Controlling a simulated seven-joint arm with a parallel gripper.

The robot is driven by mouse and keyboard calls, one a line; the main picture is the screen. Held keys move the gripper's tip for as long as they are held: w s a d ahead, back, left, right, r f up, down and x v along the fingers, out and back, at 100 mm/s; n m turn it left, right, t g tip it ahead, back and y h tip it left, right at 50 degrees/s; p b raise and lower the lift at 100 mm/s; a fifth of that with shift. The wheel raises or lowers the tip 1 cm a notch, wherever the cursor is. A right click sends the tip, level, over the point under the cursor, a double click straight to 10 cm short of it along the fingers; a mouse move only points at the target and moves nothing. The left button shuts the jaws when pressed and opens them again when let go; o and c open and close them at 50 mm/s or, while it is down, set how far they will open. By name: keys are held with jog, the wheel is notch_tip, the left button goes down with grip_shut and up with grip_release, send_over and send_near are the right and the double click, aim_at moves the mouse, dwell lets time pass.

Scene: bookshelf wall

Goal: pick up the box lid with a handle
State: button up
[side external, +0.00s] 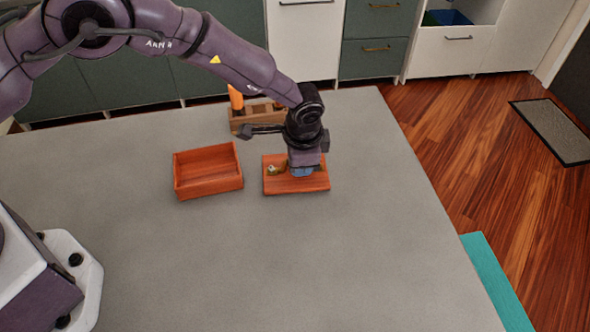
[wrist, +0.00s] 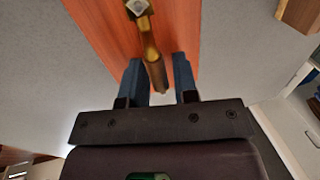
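The box lid (side external: 310,184) is a flat reddish-brown wooden panel lying on the grey table, and it fills the top middle of the wrist view (wrist: 100,30). A brass-coloured handle (wrist: 150,45) with a pale square end stands on it; part of it shows in the side view (side external: 273,170). My gripper (side external: 302,172) is low over the lid, pointing down. In the wrist view my two blue fingers (wrist: 158,82) are apart, one on each side of the handle's near end, with gaps visible. Whether the fingertips touch the lid cannot be told.
An open reddish wooden box (side external: 208,187) stands left of the lid. Behind my gripper is a wooden organiser (side external: 244,122) with an orange item (side external: 236,98) upright in it. The table (side external: 270,270) is clear in front.

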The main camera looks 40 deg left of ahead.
grip_shut()
